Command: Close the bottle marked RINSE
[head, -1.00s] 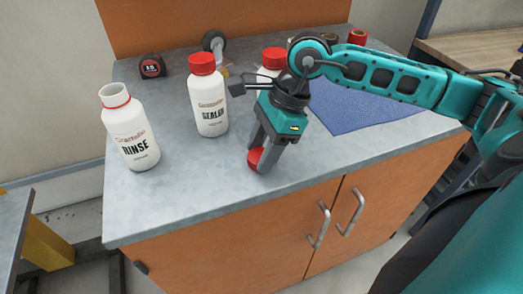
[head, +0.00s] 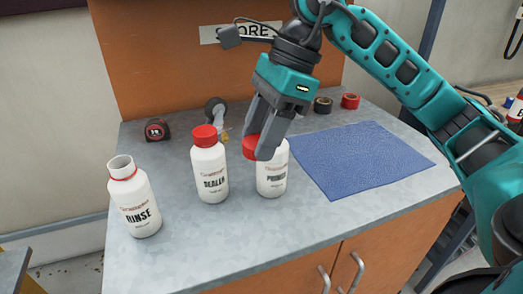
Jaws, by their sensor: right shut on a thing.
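The white bottle marked RINSE (head: 136,203) stands upright at the left of the grey worktop. Its mouth is open, with a red ring around the neck. My right gripper (head: 261,148) is shut on a red cap (head: 250,147), held up in front of the top of a third white bottle (head: 271,178), to the right of RINSE. The gripper and cap hide that bottle's top, so I cannot tell its closure. Between them stands the white bottle marked SEALER (head: 210,172), with its red cap (head: 205,136) on. My left gripper is not in view.
A tape measure (head: 156,129) and a roller-like tool (head: 217,112) lie at the back. A blue mat (head: 360,160) covers the right part of the worktop. Black (head: 323,105) and red (head: 350,101) tape rolls sit behind it. The front of the worktop is clear.

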